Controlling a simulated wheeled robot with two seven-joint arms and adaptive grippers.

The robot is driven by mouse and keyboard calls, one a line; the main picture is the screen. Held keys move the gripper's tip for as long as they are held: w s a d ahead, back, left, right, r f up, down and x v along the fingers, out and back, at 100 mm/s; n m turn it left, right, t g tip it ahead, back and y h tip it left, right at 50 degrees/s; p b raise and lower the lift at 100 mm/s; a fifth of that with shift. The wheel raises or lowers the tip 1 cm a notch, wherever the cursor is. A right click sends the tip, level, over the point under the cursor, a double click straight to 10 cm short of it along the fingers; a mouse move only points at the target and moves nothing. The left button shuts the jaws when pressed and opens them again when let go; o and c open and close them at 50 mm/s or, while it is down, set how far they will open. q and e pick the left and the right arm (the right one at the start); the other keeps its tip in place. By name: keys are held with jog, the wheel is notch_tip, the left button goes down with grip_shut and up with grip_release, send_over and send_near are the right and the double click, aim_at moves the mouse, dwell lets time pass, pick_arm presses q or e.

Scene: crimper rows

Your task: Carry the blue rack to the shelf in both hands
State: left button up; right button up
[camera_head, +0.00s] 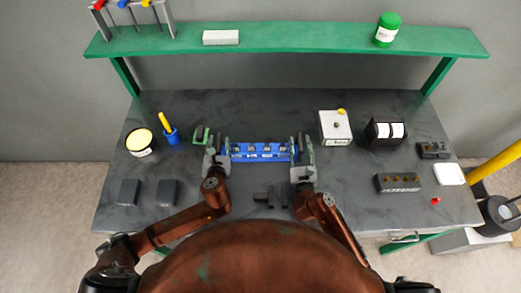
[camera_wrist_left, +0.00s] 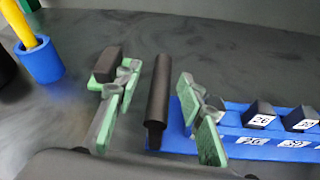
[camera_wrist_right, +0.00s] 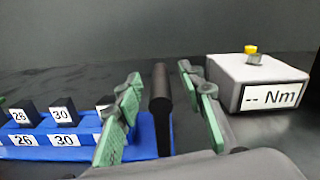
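The blue rack (camera_head: 262,153) lies on the dark bench in the middle of the head view. It holds several black pieces with number labels such as 26 and 30. A black bar handle stands at its left end (camera_wrist_left: 158,95) and another at its right end (camera_wrist_right: 160,100). My left gripper (camera_head: 213,144) is open, its fingers apart on either side of the left handle. My right gripper (camera_head: 303,148) is open, its fingers on either side of the right handle, with gaps showing. The green shelf (camera_head: 290,38) runs above the back of the bench.
On the shelf are a tool stand (camera_head: 135,22), a white block (camera_head: 221,37) and a green-lidded jar (camera_head: 387,30). A blue cup (camera_head: 171,136) stands left of the rack. A white "Nm" meter (camera_head: 335,127) stands close to its right. The shelf's middle is clear.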

pick_arm(q)
jog(key=shift+c, duration=0.7)
pick_arm(e)
jog(key=shift+c, duration=0.7)
pick_arm(q)
grip_shut()
pick_arm(e)
grip_shut()
pick_arm(q)
jog(key=shift+w+r, duration=0.1)
jog(key=shift+r, duration=0.15)
pick_arm(e)
jog(key=shift+r, duration=0.25)
